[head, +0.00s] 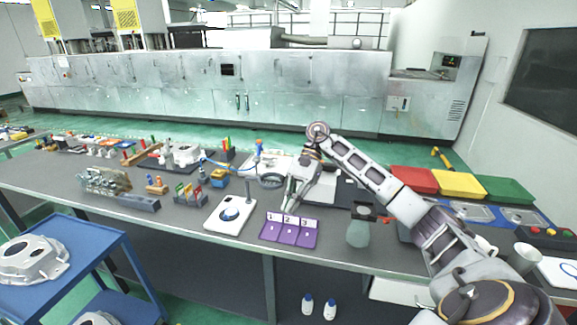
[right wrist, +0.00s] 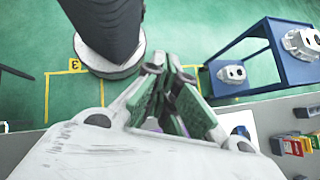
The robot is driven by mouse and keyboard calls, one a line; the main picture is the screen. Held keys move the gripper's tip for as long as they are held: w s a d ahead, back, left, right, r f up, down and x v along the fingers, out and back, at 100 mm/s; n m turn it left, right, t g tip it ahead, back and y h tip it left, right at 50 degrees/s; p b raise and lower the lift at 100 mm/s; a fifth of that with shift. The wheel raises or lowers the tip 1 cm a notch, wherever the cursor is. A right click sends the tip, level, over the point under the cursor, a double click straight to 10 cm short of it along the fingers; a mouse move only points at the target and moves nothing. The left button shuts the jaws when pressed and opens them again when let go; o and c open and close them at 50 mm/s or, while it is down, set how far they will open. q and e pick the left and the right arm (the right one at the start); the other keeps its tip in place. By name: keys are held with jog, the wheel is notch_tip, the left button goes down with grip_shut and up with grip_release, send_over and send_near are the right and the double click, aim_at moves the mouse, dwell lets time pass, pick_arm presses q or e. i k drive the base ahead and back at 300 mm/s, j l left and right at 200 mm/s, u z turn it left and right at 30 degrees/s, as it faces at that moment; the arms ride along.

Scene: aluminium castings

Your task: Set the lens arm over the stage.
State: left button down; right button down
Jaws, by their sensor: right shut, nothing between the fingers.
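The lens arm, with a dark ring-shaped lens (head: 271,181), points right from the post, away from above the stage. My right gripper (head: 291,206) is shut and empty, pointing down to the right of the lens, above the purple cards. In the right wrist view its fingers (right wrist: 172,70) are together. A partly hidden white and blue piece (right wrist: 240,132) shows beside it. My left gripper is not in view.
Purple numbered cards (head: 290,230) lie right of the plate. A small rack with coloured tabs (head: 190,195) stands to its left. A greenish bottle-like container (head: 358,232) stands at the front edge. Red (head: 414,179), yellow and green bins stand at the right.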

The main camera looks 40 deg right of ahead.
aim_at(282, 178)
jog(key=i+l, duration=0.95)
jog(key=l, duration=0.15)
